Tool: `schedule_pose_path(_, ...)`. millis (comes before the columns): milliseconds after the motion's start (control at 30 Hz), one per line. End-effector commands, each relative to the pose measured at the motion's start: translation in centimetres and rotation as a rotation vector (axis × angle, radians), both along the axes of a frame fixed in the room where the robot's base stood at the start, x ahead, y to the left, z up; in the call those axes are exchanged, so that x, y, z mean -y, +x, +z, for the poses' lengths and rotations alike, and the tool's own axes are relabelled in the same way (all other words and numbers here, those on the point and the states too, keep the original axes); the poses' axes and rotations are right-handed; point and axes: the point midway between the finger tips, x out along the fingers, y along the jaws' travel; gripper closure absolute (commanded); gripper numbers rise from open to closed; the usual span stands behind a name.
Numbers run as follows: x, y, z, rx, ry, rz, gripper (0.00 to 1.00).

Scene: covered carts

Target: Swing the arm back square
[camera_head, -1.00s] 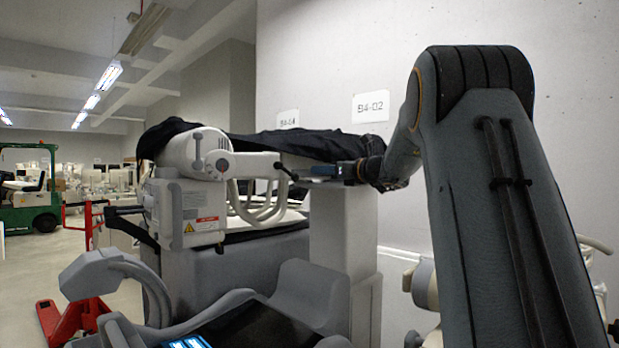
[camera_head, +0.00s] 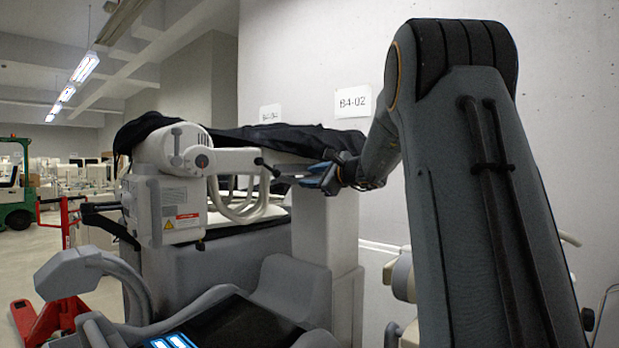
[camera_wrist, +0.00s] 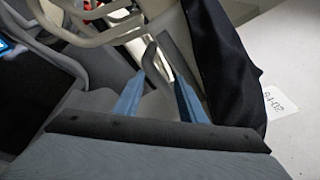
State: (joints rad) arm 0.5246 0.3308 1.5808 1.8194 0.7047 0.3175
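The white jointed arm (camera_head: 235,160) of the cart machine reaches right from a round housing (camera_head: 172,149) at about a level angle. A dark handle (camera_head: 267,166) is at its end. My gripper (camera_head: 312,178), with blue fingers, is just right of that handle. In the wrist view the fingers of my gripper (camera_wrist: 160,100) stand apart, and a grey bent bar (camera_wrist: 150,55), seemingly the handle, shows beyond and between the tips. Nothing is clearly gripped. Contact cannot be made out.
A black cover (camera_head: 285,137) lies over the cart top, close behind my gripper. A white column (camera_head: 325,240) stands below it. The wall with sign B4-02 (camera_head: 352,101) is behind. A red pallet jack (camera_head: 48,322) and green forklift (camera_head: 15,185) are left, with open floor.

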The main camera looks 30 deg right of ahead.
Motion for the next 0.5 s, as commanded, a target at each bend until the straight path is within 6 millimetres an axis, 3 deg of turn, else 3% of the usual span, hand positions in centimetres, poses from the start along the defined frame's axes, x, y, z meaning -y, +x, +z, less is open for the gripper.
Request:
schedule_pose_path(167,0.0,1.4,-1.4,-0.015,-0.291,-0.032,0.63)
schedule_pose_path(500,3.3,3.4,-1.0,-0.034,-0.693,-0.123,0.63)
